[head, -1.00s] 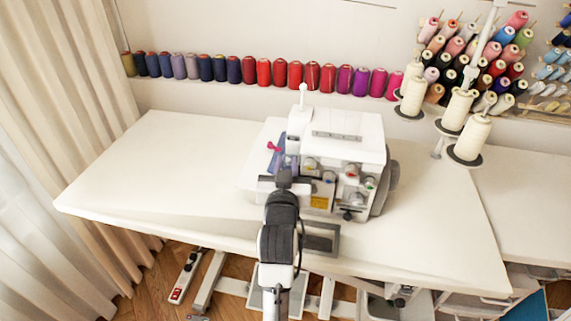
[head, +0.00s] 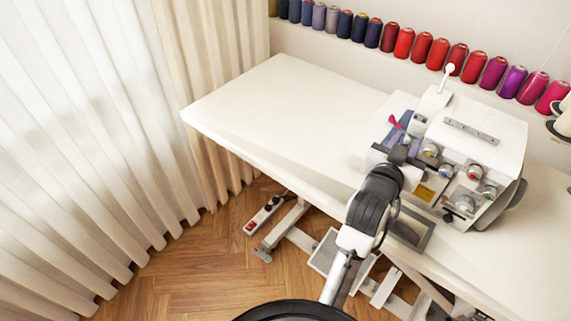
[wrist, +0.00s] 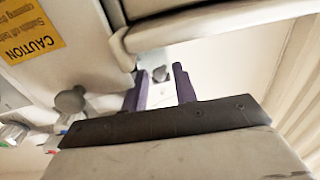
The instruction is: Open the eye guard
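The white overlock sewing machine (head: 470,150) stands on the table, with coloured dials on its front. My gripper (head: 398,152) is at the left part of its front; in this view its fingertips are hard to make out. In the wrist view, my gripper (wrist: 161,88) shows two purple fingers spread apart, with a gap and no held object between them. A pale bar of the machine (wrist: 215,28) lies just beyond the fingers, and a yellow caution label (wrist: 30,30) is at upper left. I cannot clearly pick out the eye guard or tell its position.
The white table (head: 270,105) is clear to the left of the machine. Thread spools (head: 403,42) line the wall behind. Curtains (head: 85,130) hang at left. A power strip (head: 264,215) lies on the wooden floor below the table.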

